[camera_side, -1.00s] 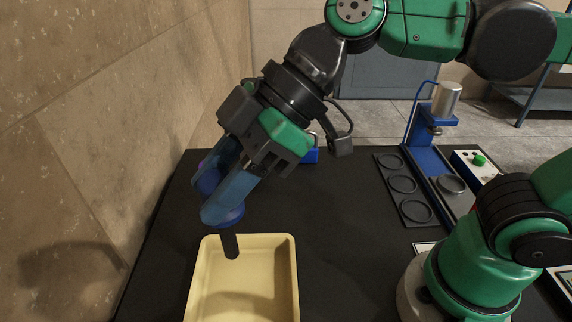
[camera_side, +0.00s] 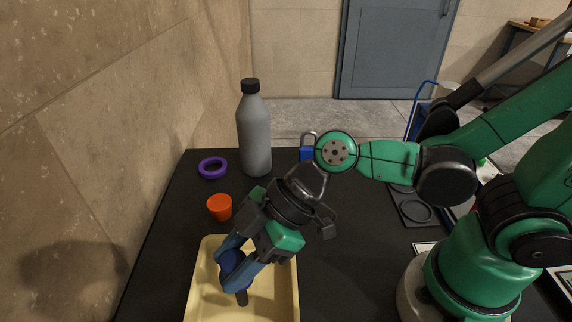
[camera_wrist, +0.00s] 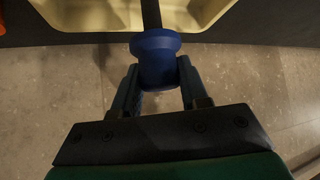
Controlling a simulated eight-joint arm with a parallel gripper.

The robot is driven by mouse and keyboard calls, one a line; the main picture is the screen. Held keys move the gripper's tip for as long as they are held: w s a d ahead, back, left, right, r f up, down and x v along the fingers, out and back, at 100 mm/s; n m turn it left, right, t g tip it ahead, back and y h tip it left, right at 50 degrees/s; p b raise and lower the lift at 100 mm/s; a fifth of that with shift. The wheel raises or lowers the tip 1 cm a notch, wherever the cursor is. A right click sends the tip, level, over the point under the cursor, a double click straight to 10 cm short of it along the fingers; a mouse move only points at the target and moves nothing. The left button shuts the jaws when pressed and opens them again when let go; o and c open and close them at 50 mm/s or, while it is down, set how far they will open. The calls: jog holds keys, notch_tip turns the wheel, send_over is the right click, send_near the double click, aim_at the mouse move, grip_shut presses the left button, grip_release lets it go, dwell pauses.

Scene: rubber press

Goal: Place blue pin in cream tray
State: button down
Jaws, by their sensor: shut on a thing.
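The blue pin, a blue spool-shaped head (camera_side: 232,262) with a dark shaft (camera_side: 242,298), is held between the fingers of my gripper (camera_side: 238,268). In the wrist view the blue head (camera_wrist: 156,60) sits between both fingers, its shaft pointing away toward the tray. The cream tray (camera_side: 291,270) lies at the bottom of the side view, and it also shows at the top of the wrist view (camera_wrist: 105,14). My gripper and the pin are over the tray's interior, tilted. I cannot tell whether the shaft tip touches the tray floor.
Behind the tray stand an orange cup (camera_side: 220,208), a purple ring (camera_side: 212,168), a grey bottle (camera_side: 255,135) with a black cap and a blue padlock (camera_side: 306,153). A dark plate with round recesses (camera_side: 415,212) lies at the right. A wall borders the table's left.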

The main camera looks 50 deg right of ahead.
jog(key=shift+f, duration=0.7)
jog(key=shift+f, duration=0.1)
jog(key=shift+c, duration=2.3)
grip_release()
jog(key=shift+v, duration=3.7)
jog(key=w+d+m+t+h, duration=0.1)
jog(key=w+d+m+h, duration=0.2)
jog(key=d+m, duration=0.3)
jog(key=w+d+m+t+h, duration=0.2)
jog(key=w+d+m+h, duration=0.1)
jog(key=d+m+h, duration=0.2)
jog(key=d+m, duration=0.2)
jog(key=d, duration=0.1)
jog(key=shift+d+t, duration=0.3)
jog(key=shift+d, duration=0.1)
